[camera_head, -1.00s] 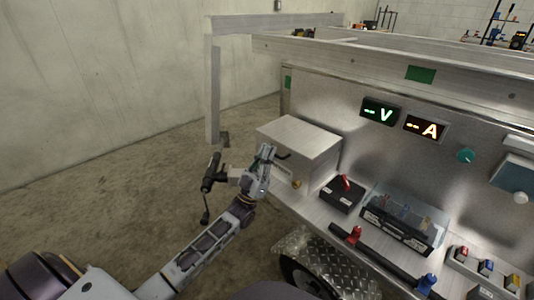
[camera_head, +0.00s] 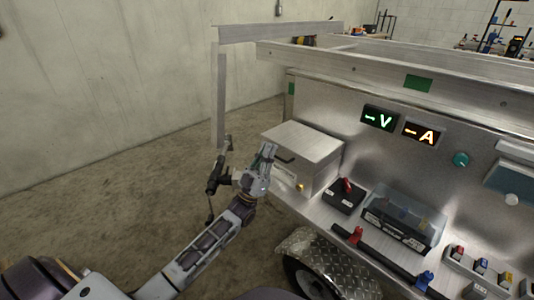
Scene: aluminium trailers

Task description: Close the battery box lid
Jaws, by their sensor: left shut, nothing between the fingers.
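An aluminium box (camera_head: 321,176) stands at the left end of the silver shelf. Its flat lid (camera_head: 305,139) lies over the top, with a dark handle near the front-left edge. I cannot tell whether a small gap is left under the lid. A brass knob (camera_head: 300,187) sits low on its front. My left gripper (camera_head: 268,153) is shut and empty, pointing up in front of the box's left front side. It hides part of that side; I cannot tell whether it touches it. My right gripper is not in view.
Right of the box are a black switch block (camera_head: 343,197) with a red lever and a clear-covered battery unit (camera_head: 402,222). A black bar with red and blue ends (camera_head: 388,262) runs along the shelf front. Open floor lies left.

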